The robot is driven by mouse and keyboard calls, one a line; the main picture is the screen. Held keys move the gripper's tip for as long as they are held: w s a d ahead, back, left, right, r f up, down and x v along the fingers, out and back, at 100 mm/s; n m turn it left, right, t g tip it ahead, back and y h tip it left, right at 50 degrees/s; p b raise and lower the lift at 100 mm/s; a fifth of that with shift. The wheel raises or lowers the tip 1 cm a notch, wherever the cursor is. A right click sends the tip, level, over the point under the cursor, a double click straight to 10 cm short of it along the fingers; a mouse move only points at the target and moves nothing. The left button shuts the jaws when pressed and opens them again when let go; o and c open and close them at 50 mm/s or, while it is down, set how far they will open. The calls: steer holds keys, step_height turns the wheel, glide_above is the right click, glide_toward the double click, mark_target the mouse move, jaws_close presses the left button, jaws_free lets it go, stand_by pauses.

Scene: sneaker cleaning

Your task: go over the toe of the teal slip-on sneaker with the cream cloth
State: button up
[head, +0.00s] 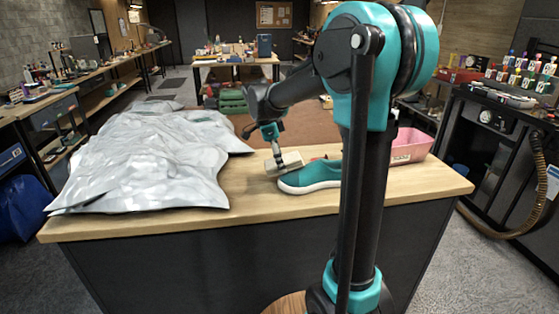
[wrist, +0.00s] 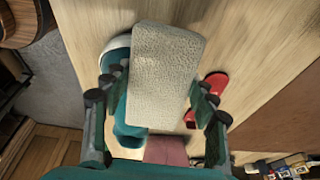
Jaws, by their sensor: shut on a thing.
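The teal slip-on sneaker (head: 308,177), with a white sole, stands on the wooden table near its front edge, partly hidden behind my arm. My gripper (head: 274,145) is shut on the cream cloth (head: 284,163), a thick pad-like block, at the sneaker's left end. In the wrist view the cloth (wrist: 167,75) lies between the fingers of my gripper (wrist: 159,82) and covers much of the sneaker (wrist: 119,52). The sneaker's white edge and teal side show to the cloth's left. I cannot tell whether the cloth touches the shoe.
Large crumpled silver bags (head: 150,160) fill the table's left side. A pink bin (head: 412,146) stands at the right behind my arm. A red object (wrist: 213,84) lies beside the cloth in the wrist view. The table front (head: 240,208) is clear.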

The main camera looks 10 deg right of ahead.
mark_target(286, 178)
steer(key=shift+s+r, duration=0.1)
steer(key=shift+s, duration=4)
steer(key=shift+w, duration=0.1)
steer(key=shift+w+f, duration=0.2)
steer(key=shift+w, duration=1)
steer(key=shift+c, duration=1)
steer(key=shift+w, duration=2.8)
steer(key=shift+s+d, duration=0.1)
steer(key=shift+s, duration=4)
steer(key=shift+f, duration=0.1)
steer(key=shift+w, duration=0.1)
